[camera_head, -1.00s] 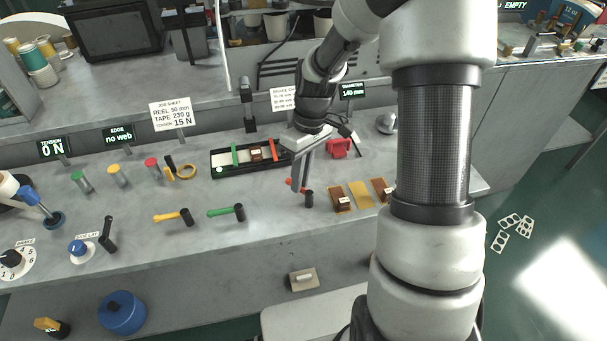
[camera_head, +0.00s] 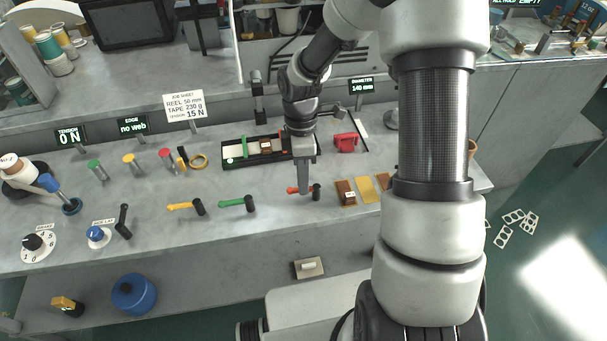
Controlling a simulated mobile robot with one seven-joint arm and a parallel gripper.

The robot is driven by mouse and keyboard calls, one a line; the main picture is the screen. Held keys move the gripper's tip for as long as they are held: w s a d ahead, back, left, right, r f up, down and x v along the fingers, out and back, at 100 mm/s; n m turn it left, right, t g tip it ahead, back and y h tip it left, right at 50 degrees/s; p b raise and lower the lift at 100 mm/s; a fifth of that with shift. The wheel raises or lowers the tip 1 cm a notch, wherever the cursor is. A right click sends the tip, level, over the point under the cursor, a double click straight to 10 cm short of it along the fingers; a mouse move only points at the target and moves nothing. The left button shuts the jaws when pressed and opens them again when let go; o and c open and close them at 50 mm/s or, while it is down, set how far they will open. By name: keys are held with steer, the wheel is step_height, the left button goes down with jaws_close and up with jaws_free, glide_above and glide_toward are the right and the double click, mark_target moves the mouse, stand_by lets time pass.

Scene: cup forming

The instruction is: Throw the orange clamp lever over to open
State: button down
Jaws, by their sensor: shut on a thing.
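The orange clamp lever (camera_head: 292,190) lies low over the bench, its handle pointing left from a dark upright pivot (camera_head: 317,192). My gripper (camera_head: 304,191) points down and is shut on the lever's handle, just left of the pivot. The fingers hide the middle of the handle. A green lever (camera_head: 232,203) and a yellow lever (camera_head: 180,206) of the same kind lie to the left, their handles also pointing left.
A black tray (camera_head: 238,164) with coloured bars and a red device (camera_head: 346,143) stand behind. The bench in front (camera_head: 270,222) is clear.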

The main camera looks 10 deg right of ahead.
steer(key=shift+s+r+n, duration=0.1)
steer(key=shift+n, duration=0.4)
steer(key=c, duration=1.8)
jaws_free()
steer(key=w+r+p, duration=0.1)
steer(key=w+r, duration=0.2)
steer(key=r, duration=1.4)
steer(key=shift+w+p, duration=0.15)
steer(key=shift+p, duration=0.25)
steer(key=shift+r, duration=0.1)
